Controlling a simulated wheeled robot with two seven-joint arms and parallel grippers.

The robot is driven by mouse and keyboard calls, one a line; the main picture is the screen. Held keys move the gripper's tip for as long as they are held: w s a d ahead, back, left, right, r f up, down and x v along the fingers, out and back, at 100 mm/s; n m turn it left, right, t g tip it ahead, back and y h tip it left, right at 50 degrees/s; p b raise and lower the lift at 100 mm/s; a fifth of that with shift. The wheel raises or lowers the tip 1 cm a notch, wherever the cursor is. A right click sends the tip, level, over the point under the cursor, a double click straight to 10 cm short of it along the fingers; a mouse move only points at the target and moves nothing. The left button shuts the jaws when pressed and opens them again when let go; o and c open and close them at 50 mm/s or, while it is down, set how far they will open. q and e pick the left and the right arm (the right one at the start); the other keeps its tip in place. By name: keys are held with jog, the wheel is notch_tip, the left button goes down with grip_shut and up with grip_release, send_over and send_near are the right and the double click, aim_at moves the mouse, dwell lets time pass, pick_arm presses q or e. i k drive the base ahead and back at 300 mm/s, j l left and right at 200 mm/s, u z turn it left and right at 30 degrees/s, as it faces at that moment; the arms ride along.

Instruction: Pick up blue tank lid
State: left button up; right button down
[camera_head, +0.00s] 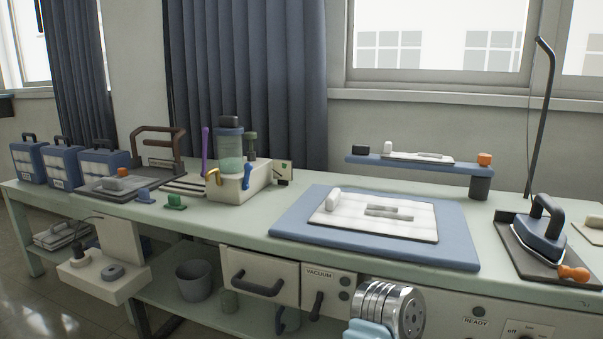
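No part I can surely call the blue tank lid shows. A small blue piece with a raised top (147,196) lies on the pale green bench (235,222), left of a similar green piece (175,202); it may be the lid, but it is too small to tell.
A blue pad with a white quilted sheet (385,217) covers the bench's middle. A raised blue shelf (465,168) stands behind it. Several blue cases (62,167) stand far left. A ribbed silver cylinder with a light blue part (386,312) shows at the bottom, before the bench front.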

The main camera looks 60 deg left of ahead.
aim_at(229, 126)
jog(key=u, duration=1.55)
jog(key=j, duration=0.1)
